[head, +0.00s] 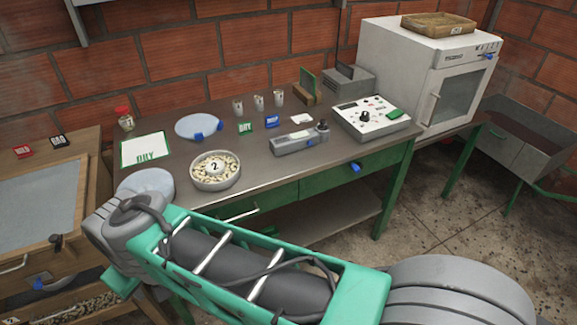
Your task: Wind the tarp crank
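I cannot make out a tarp or a tarp crank in the head view. My gripper is not in view. Only my teal and grey arm shows, stretching across the bottom of the picture in front of the workbench and hiding part of its front and the floor.
A steel-topped workbench (250,130) with green drawers carries a bean dish (214,183), a control box (371,117) and small items. A white oven (427,75) stands right of it, a grey cart (530,140) farther right. A wooden cabinet (85,190) is at left. Floor at right is clear.

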